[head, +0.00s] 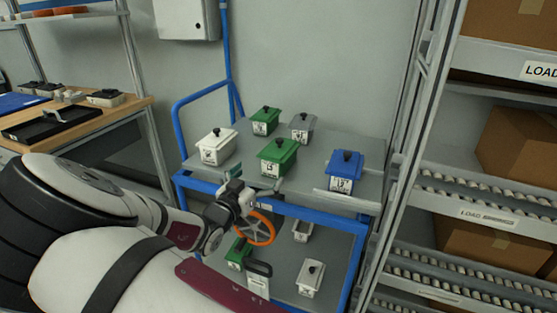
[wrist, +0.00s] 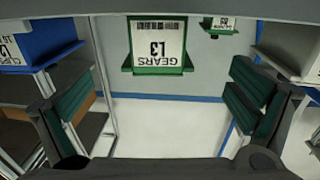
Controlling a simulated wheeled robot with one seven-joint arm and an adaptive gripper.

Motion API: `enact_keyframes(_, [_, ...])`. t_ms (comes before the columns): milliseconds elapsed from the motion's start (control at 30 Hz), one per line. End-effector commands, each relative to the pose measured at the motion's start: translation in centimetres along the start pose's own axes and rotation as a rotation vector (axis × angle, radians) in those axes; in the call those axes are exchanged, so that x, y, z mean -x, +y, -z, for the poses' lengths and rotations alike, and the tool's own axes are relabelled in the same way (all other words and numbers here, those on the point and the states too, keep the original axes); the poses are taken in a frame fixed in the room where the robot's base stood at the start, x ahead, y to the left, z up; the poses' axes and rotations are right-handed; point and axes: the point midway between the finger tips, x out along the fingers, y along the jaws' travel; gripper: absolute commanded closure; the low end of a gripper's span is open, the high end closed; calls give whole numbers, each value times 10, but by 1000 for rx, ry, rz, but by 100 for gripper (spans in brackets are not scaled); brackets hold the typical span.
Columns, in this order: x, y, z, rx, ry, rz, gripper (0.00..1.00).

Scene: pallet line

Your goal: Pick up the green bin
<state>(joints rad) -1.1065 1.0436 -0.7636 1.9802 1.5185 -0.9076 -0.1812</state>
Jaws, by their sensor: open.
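Two green bins with black knobs stand on the upper deck of a blue-framed cart (head: 325,200) in the head view: a nearer one (head: 278,157) and a farther one (head: 265,121). In the wrist view, which looks upside down, the green bin labelled GEARS L3 (wrist: 158,45) is at top centre, beyond and between my fingers. Another green bin (wrist: 219,25) shows farther off. My gripper (head: 252,178) is open and empty at the cart's front edge, just short of the nearer green bin. The wrist view shows its two padded fingers wide apart (wrist: 165,100).
A white bin (head: 216,147), a grey bin (head: 302,127) and a blue bin (head: 345,172) stand around the green ones. The lower shelf holds more bins, one green (head: 238,253). A roller rack (head: 480,190) is at right, a workbench (head: 80,125) at left.

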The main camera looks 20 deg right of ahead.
Motion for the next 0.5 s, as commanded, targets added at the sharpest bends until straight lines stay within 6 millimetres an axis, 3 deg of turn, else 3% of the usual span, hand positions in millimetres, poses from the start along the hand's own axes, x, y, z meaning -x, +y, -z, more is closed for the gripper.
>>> enact_keyframes(200, [-38,0,-1,2,0,-1,0])
enact_keyframes(500, [-56,0,-1,1,-2,1,0])
